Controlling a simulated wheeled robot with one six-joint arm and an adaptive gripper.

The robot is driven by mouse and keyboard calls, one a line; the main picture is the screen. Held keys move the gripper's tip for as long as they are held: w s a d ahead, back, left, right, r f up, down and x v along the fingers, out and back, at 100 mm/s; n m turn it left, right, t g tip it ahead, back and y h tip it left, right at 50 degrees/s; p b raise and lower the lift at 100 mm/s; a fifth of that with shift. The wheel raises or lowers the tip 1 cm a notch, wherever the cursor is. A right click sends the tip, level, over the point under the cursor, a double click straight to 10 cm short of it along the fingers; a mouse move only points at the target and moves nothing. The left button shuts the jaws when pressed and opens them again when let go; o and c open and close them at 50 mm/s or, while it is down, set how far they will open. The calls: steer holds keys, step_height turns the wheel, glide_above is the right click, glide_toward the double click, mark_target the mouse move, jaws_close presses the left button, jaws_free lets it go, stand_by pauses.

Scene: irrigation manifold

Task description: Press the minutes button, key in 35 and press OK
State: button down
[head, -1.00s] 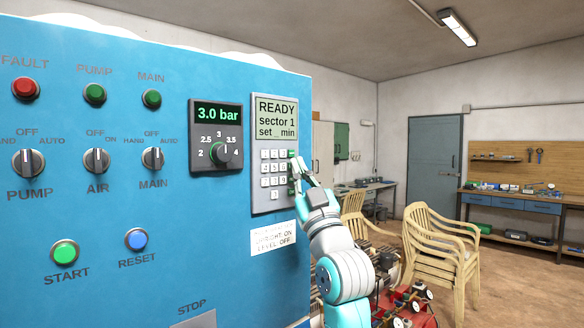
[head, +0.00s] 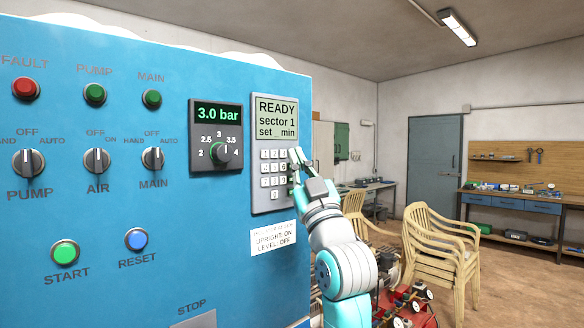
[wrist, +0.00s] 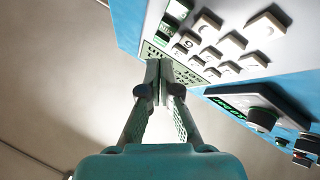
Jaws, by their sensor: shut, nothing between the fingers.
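The grey keypad unit (head: 257,200) is mounted on the right part of the blue panel. Its display (head: 276,118) reads "READY / sector 1 / set _ min". Below the display are pale number keys (head: 265,168); their right side is partly hidden by my gripper. My gripper (head: 294,154) is shut and empty, its tips at the upper right of the keys. In the wrist view the shut tips (wrist: 159,66) overlap the display's edge (wrist: 187,74), beside the pale keys (wrist: 207,25) and green keys (wrist: 178,9). I cannot tell whether they touch anything.
A pressure dial (head: 222,153) showing 3.0 bar sits left of the keypad. Selector knobs, lamps, a green START button (head: 65,253) and a blue RESET button (head: 136,239) are farther left. Stacked chairs (head: 435,250) stand at right.

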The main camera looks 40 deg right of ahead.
steer(key=shift+a+r, duration=0.3)
steer(key=shift+r, duration=0.05)
steer(key=shift+w, duration=0.2)
steer(key=shift+w, duration=0.2)
steer(key=shift+w, duration=0.3)
stand_by(0.7)
steer(key=shift+s, duration=0.7)
